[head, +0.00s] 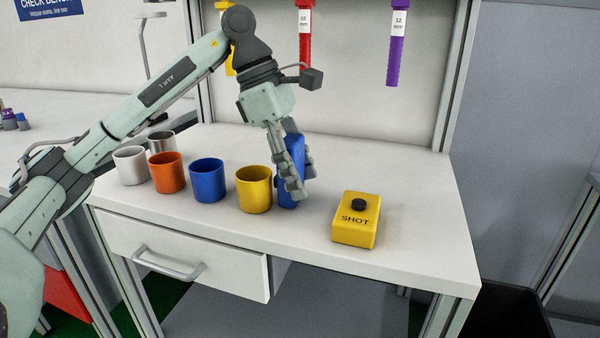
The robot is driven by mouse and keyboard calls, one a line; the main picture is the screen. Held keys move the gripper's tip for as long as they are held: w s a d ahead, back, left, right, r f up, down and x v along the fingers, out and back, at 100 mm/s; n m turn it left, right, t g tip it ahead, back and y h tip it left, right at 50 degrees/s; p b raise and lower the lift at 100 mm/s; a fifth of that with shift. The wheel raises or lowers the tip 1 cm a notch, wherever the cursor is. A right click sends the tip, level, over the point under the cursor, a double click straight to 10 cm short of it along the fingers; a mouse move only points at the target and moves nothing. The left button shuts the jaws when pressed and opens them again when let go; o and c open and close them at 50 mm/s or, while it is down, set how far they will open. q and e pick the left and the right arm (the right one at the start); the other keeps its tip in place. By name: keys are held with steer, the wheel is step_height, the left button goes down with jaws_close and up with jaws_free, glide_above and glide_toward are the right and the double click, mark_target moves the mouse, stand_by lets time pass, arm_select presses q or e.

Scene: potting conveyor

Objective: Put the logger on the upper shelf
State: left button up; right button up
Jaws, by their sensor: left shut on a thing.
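A blue box-like thing, which I take to be the logger (287,200), stands nearly upright between the fingers of my left gripper (298,192). The gripper reaches down from above and is shut on it, and the fingers cover much of it. Its lower end is at the white bench top (410,205), just right of a yellow cup. I cannot tell whether it touches the bench. My right gripper is not in view. I cannot make out an upper shelf in this view.
A white, an orange, a blue and a yellow cup (254,190) stand left of the logger, with a metal cup (161,142) behind. A yellow SHOT box (356,222) with a black knob stands right. Coloured tubes hang at the back. The bench's right side is clear.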

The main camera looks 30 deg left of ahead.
arm_select(q)
steer(key=shift+f, duration=0.1)
steer(key=o, duration=1.3)
